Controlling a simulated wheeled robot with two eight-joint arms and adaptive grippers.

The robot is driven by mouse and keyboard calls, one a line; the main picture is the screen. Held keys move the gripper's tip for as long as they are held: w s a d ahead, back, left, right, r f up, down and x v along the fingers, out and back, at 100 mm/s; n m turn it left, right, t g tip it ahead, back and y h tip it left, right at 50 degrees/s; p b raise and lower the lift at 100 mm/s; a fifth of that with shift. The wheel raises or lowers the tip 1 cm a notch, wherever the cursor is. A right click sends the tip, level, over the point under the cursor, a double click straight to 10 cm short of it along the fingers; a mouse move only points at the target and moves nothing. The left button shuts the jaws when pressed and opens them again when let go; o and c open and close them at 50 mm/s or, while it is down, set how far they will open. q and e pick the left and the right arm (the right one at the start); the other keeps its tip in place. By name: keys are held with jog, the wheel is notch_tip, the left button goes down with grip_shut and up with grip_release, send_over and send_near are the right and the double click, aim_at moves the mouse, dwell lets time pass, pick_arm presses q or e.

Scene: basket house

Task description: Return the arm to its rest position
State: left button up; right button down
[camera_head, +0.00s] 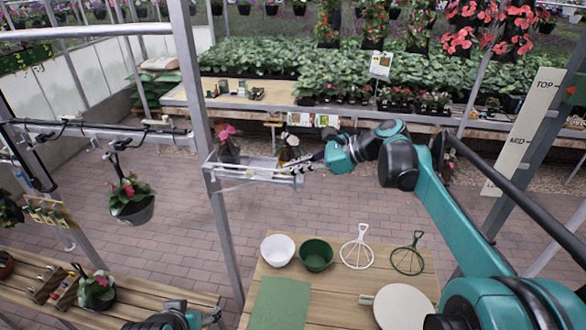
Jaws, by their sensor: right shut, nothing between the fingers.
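My right arm, teal and black, reaches from the lower right across the middle of the head view. My right gripper (301,164) is at the right end of a pale wire shelf (250,179), close to a small pot with white blooms (291,150). Its fingers are shut and hold nothing. I cannot tell whether it touches the shelf. Part of my left arm and gripper (209,318) shows at the bottom edge, over the slatted bench; its fingers are too cut off to judge.
A wooden table (345,290) below my right arm holds a white bowl (278,249), a green bowl (316,254), a white hanger (357,248), a green hanger (408,255) and a round board (403,308). A metal post (194,95) stands left of the shelf. A basket (131,207) hangs left.

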jog(key=s+d+f+n+t+h+b, duration=0.1)
jog(key=s+d+f+n+h+b, duration=0.2)
jog(key=f+b, duration=0.9)
jog(key=s+d+f+n+t+h+b, duration=0.1)
jog(key=s+d+f+n+h+b, duration=0.3)
jog(key=f, duration=2.1)
jog(key=s+d+f+n+t+h+b, duration=0.1)
jog(key=s+d+f+n+h+b, duration=0.3)
jog(key=s+f+n+b, duration=0.8)
jog(key=s+f+b, duration=0.7)
jog(key=b, duration=0.2)
jog(key=shift+d+f+n+h+b, duration=0.2)
jog(key=shift+f+n+h+b, duration=0.1)
jog(key=shift+f+n+h, duration=0.1)
